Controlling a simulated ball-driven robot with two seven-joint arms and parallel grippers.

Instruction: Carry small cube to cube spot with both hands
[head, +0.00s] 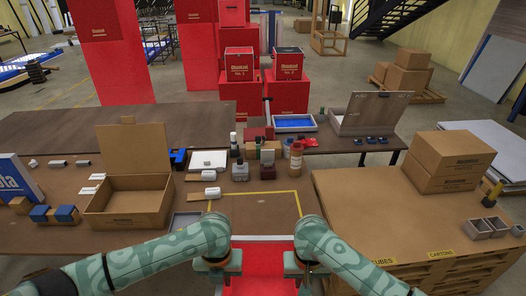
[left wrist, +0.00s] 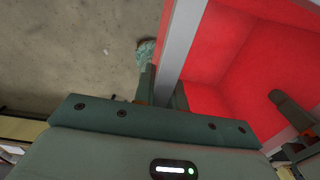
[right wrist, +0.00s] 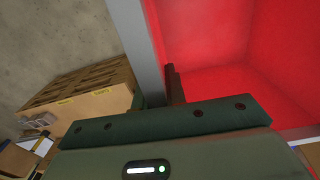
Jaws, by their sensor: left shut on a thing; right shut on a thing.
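The small cube, which I take to be the red open box with a pale grey rim (head: 260,284), is at the bottom centre of the head view, in front of the table edge. Its red inside fills the right of the left wrist view (left wrist: 235,50) and of the right wrist view (right wrist: 230,50). My left gripper (head: 219,266) is shut on its left rim wall, and my right gripper (head: 298,264) on its right one. A yellow outline (head: 255,193) on the table just beyond may be the cube spot; its near part is hidden.
An open cardboard box (head: 130,200) stands left on the table (head: 60,235). Bottles and small parts (head: 264,158) stand behind the outline. A wooden crate top (head: 400,220) labelled CUBES and CARTONS is at right. The outlined area looks clear.

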